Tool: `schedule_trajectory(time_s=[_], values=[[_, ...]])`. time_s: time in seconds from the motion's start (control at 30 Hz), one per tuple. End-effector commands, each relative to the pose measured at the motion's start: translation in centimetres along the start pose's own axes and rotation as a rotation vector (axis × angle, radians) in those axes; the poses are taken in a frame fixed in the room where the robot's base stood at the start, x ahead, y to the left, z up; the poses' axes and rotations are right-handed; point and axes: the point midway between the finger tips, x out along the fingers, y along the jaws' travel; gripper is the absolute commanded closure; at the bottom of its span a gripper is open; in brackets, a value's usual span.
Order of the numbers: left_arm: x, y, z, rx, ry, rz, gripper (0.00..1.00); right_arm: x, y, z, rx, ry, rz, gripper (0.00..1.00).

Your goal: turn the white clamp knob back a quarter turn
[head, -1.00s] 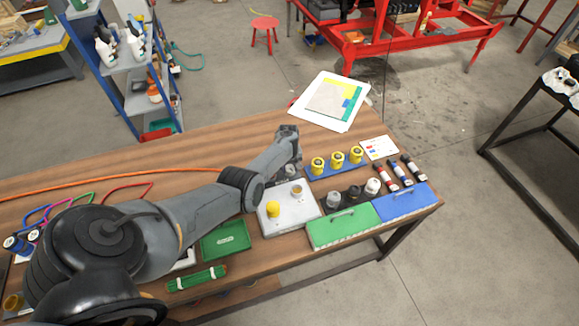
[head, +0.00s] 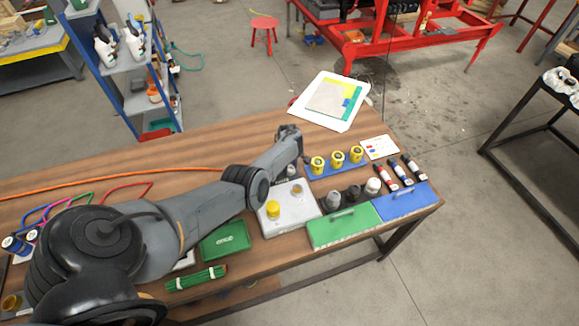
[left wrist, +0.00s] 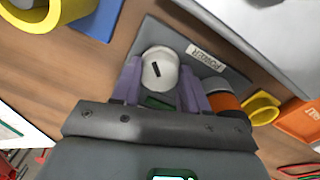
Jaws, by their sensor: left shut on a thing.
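The white clamp knob (left wrist: 160,72) shows in the left wrist view as a round white cap with a short dark line on its top face, lying at a slant. It sits over a grey plate with a label that appears to read POWER (left wrist: 206,58). My left gripper (left wrist: 161,88) has its two purple fingers on either side of the knob and is shut on it. In the head view my left gripper (head: 297,158) is small and partly hidden by its own wrist, at the back of the grey panel (head: 302,214). My right gripper is not in view.
An orange and black cylinder (left wrist: 222,98) stands close to the right finger. Yellow parts on a blue tray (head: 315,175) are just right of the gripper. A green case (head: 343,228) and blue case (head: 403,203) lie at the front right. A board with papers (head: 330,100) lies behind.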

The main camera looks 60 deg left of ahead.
Motion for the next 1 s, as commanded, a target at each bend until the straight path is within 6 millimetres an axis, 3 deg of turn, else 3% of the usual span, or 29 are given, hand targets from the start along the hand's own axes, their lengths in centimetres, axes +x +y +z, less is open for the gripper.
schedule_trajectory(time_s=[0.23,0.27,0.43,0.77,1.0], values=[[0.1,-0.1,0.0,-0.002,0.001,0.0,0.87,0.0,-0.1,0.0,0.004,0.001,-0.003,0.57],[0.1,-0.1,0.0,-0.002,0.001,0.0,0.55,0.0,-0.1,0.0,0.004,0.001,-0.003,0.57],[0.1,0.0,0.0,-0.001,0.0,0.0,0.31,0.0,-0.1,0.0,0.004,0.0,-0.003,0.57],[-0.3,0.0,0.0,0.0,0.001,0.001,0.31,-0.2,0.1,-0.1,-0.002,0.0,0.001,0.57],[-3.3,0.1,0.0,0.0,0.002,0.002,0.31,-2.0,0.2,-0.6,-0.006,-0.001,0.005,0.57]])
